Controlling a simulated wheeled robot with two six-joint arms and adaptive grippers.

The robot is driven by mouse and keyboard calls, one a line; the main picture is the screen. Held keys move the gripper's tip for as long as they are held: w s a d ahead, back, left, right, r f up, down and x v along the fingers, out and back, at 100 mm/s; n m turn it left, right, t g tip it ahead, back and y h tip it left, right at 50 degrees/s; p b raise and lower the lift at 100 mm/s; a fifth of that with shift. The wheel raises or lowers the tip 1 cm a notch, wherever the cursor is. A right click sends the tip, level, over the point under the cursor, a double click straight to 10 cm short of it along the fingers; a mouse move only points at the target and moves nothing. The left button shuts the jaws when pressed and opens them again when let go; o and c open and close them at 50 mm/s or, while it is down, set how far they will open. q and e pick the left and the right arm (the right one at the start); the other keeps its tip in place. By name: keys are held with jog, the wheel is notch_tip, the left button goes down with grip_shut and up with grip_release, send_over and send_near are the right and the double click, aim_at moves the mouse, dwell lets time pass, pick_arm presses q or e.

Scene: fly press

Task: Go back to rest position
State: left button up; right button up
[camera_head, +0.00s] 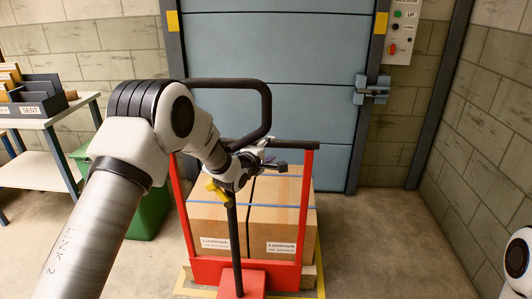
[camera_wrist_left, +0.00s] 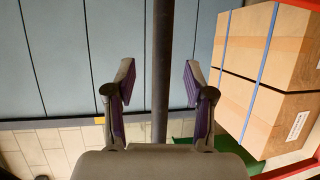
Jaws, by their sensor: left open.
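My left arm reaches in from the left, with its left gripper (camera_head: 270,163) in front of the boxes, by the black pole and handle of the red truck. In the left wrist view the left gripper (camera_wrist_left: 160,82) is open, with its two purple-lined fingers spread. A dark pole (camera_wrist_left: 160,45) runs upright through the gap seen between them, touching neither finger. I cannot tell its depth relative to the fingertips. The truck's looped black handle (camera_head: 268,112) stands above the gripper, partly hidden by my arm. My right gripper is not in view.
The red truck (camera_head: 305,205) carries strapped cardboard boxes (camera_head: 291,215) before a blue shutter door (camera_head: 300,60). A green bin (camera_head: 150,215) and a table (camera_head: 40,175) with trays stand left. A control box (camera_head: 403,32) hangs at upper right. Floor at right is clear.

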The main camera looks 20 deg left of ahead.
pick_arm(q)
jog(key=shift+v, duration=1.2)
